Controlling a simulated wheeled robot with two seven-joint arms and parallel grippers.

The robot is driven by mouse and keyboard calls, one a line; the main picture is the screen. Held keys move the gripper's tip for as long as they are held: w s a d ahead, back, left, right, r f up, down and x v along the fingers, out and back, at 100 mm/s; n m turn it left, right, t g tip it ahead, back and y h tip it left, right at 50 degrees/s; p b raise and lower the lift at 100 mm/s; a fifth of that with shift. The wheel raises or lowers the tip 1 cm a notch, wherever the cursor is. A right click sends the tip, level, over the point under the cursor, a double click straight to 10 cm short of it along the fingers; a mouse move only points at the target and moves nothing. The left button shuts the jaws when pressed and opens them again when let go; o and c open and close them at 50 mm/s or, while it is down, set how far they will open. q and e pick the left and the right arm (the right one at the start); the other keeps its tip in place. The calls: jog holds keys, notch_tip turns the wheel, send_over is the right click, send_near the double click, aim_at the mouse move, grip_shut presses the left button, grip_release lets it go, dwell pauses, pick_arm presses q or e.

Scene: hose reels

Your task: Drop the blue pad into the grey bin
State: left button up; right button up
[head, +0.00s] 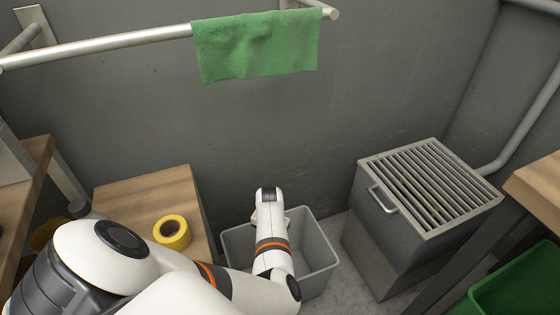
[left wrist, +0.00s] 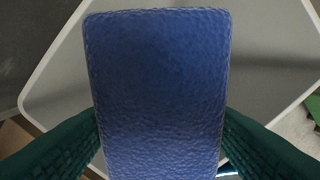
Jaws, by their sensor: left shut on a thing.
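The blue pad (left wrist: 158,80) is held between the dark green fingers of my left gripper (left wrist: 160,135), which is shut on it. In the left wrist view the grey bin (left wrist: 268,50) lies behind the pad, its pale rim running around it. In the head view the grey bin (head: 313,243) stands on the floor against the wall, and my left arm reaches over it. The arm hides part of the bin, and the pad and fingertips do not show there. My right gripper is in neither view.
A wooden-topped stand (head: 140,198) with a roll of yellow tape (head: 172,232) is left of the bin. A slatted grey box (head: 425,185) stands right. A green cloth (head: 256,45) hangs on a rail above. A green crate (head: 520,285) is at lower right.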

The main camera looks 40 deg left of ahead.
pick_arm(q)
jog(key=o, duration=1)
jog(key=shift+o, duration=0.2)
jog(key=shift+r, duration=0.3)
notch_tip(320, 180, up, 3)
jog(key=shift+f+p, duration=0.15)
jog(key=shift+p, duration=0.75)
notch_tip(320, 180, up, 4)
jog(key=shift+f+p, duration=0.1)
jog(key=shift+p, duration=0.7)
notch_tip(320, 180, up, 5)
jog(key=shift+p, duration=0.8)
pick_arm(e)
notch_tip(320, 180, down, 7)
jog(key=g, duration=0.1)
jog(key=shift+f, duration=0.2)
pick_arm(q)
jog(key=shift+s+d+f, duration=0.1)
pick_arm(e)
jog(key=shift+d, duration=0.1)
